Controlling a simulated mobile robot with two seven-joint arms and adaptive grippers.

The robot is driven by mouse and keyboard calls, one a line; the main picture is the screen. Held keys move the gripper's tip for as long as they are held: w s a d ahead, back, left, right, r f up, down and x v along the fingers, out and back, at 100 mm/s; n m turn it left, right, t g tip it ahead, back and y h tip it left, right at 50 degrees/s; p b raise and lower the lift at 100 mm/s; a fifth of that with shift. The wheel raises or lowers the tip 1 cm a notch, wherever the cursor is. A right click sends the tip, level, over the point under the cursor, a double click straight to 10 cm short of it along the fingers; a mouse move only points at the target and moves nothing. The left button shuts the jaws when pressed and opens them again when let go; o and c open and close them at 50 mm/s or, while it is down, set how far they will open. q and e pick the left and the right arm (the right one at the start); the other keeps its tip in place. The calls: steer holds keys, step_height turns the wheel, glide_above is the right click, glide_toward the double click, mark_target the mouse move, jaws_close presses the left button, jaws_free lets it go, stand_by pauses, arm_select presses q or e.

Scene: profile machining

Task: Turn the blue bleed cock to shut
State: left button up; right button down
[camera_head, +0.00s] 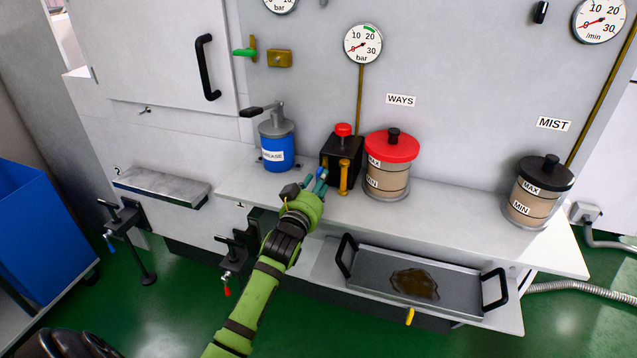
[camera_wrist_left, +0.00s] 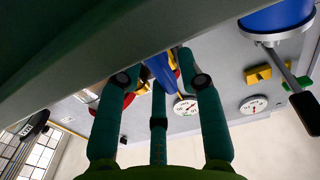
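The blue bleed cock (camera_head: 291,173) shows as a small blue piece at the left side of the black block, close to my left gripper's fingertips. In the left wrist view a blue handle (camera_wrist_left: 160,72) lies between the fingers, near their tips. My left gripper (camera_head: 317,182) reaches up over the shelf edge. Its fingers are spread in the left wrist view (camera_wrist_left: 160,80), with space around the handle; contact cannot be told. The hand partly hides the cock's body, and its angle is unclear. My right gripper is not in view.
A black block with a red knob (camera_head: 343,130) stands beside a red-lidded jar (camera_head: 390,165). A blue grease pot (camera_head: 277,150) stands to the left. Below are a tray with black handles (camera_head: 375,280) and red (camera_head: 227,291) and blue (camera_head: 109,247) small levers.

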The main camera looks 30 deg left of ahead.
arm_select(q)
steer(key=shift+s+r, duration=0.1)
steer(key=shift+s, duration=0.05)
steer(key=shift+c, duration=0.7)
jaws_close()
steer(key=m+p, duration=0.1)
steer(key=m, duration=0.1)
steer(key=shift+m, duration=1)
steer(key=shift+f, duration=0.2)
steer(key=shift+m, duration=0.4)
